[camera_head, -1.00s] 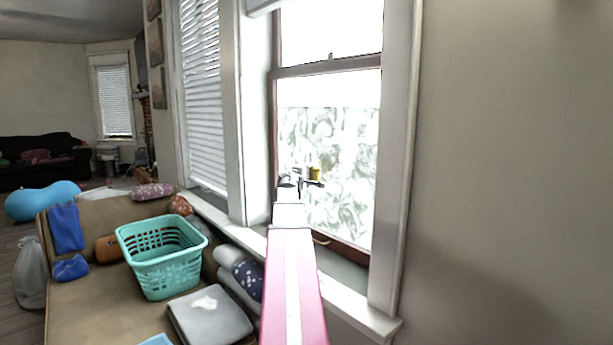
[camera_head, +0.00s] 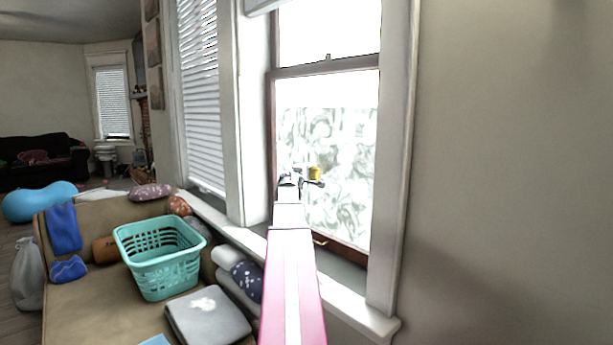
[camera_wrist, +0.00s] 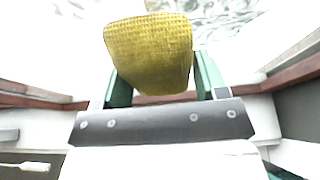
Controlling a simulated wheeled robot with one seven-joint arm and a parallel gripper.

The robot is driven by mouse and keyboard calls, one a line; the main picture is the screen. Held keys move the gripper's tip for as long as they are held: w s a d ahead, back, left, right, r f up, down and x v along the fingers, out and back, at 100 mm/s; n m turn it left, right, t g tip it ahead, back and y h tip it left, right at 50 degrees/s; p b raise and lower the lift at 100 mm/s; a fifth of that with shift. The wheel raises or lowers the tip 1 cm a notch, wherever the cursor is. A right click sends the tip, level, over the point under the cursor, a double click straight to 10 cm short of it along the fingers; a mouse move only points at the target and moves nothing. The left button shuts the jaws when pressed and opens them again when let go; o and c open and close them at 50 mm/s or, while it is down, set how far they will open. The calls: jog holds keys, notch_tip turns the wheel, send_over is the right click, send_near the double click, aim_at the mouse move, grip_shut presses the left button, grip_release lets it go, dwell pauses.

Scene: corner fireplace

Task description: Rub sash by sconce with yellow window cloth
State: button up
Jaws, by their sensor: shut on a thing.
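The yellow window cloth (camera_wrist: 150,50) is held between the green fingers of my gripper (camera_wrist: 155,85) in the wrist view, covering much of the space between them. In the head view the cloth (camera_head: 314,172) is a small yellow patch at the end of my pink arm, in front of the window pane. The brown window sash (camera_head: 324,68) frames bright glass with grey swirling marks (camera_head: 325,140). Brown frame strips (camera_wrist: 290,75) also show in the wrist view. Whether the cloth touches the sash or glass cannot be told. No sconce is clearly visible.
The white sill (camera_head: 345,305) and side trim (camera_head: 393,170) border the window. Below left, a bench (camera_head: 95,310) holds a teal basket (camera_head: 160,270), a grey folded item (camera_head: 208,318) and rolled textiles (camera_head: 240,270). Bare wall (camera_head: 510,170) fills the right.

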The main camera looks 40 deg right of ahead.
aim_at(319, 169)
jog(key=shift+d, duration=0.4)
jog(key=shift+s, duration=1.7)
jog(key=shift+s+d, duration=0.2)
jog(key=shift+s, duration=0.7)
jog(key=shift+s+d, duration=0.15)
jog(key=shift+s, duration=0.7)
jog(key=shift+s+d, duration=0.15)
jog(key=shift+s, duration=1.6)
jog(key=shift+s+d, duration=0.15)
jog(key=shift+s, duration=1.55)
jog(key=shift+s+d, duration=0.15)
jog(key=shift+s, duration=1.6)
jog(key=shift+w+a+r, duration=0.1)
jog(key=shift+r, duration=1)
jog(key=shift+w+a, duration=0.15)
jog(key=shift+w, duration=2.85)
jog(key=shift+w+a, duration=0.15)
jog(key=shift+w, duration=2.8)
jog(key=shift+w+a, duration=0.25)
jog(key=shift+w, duration=1.1)
jog(key=shift+w+a, duration=0.2)
jog(key=shift+w, duration=1.1)
jog(key=shift+r, duration=0.15)
